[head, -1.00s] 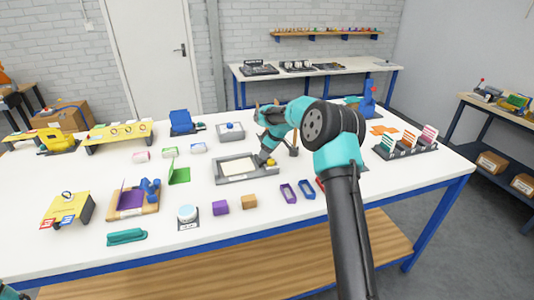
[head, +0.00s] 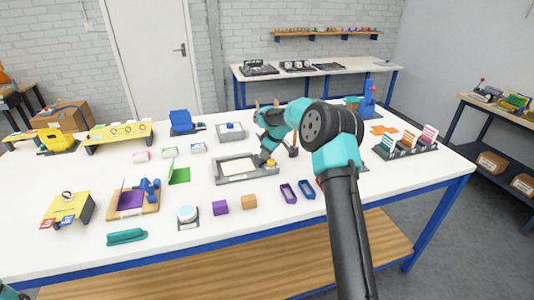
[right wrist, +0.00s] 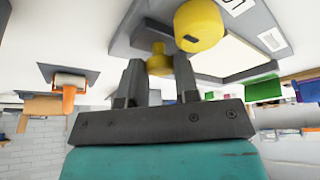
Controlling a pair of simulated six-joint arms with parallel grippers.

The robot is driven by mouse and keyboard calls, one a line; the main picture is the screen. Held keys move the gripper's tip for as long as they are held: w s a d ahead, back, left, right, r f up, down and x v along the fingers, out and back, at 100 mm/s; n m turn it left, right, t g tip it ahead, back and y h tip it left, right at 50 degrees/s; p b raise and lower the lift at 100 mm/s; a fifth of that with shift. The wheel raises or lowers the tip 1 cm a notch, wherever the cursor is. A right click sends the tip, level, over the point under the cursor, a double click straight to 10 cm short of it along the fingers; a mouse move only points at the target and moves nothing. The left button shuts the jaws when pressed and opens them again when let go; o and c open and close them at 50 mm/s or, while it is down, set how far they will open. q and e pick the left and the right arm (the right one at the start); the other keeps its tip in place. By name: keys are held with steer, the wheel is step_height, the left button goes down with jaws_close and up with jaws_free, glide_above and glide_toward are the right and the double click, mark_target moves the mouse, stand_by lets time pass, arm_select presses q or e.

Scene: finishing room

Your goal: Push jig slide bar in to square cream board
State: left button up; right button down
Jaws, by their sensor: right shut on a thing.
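The grey jig (head: 228,179) lies on the white table, with the cream board (head: 237,166) flat inside its frame. A yellow knob (head: 272,163) shows at the jig's right end. My right gripper (head: 262,160) is down at that end. In the right wrist view its two fingers (right wrist: 157,75) are shut around a yellow knob (right wrist: 158,63), seemingly the slide bar's. A larger yellow cylinder (right wrist: 200,25) is just beyond, on the jig's grey frame. The bar itself is mostly hidden by the gripper, and I cannot tell whether it touches the board. My left gripper is not in view.
A card rack (head: 405,145) stands at the right.

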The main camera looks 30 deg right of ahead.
mark_target(259, 160)
steer(key=a, duration=0.2)
steer(key=w+a, duration=0.1)
steer(key=shift+a, duration=0.4)
steer(key=c, duration=0.8)
jaws_free()
steer(key=shift+c, duration=0.2)
steer(key=shift+s+d+r, duration=0.1)
steer(key=shift+r, duration=0.05)
steer(key=v, duration=1.7)
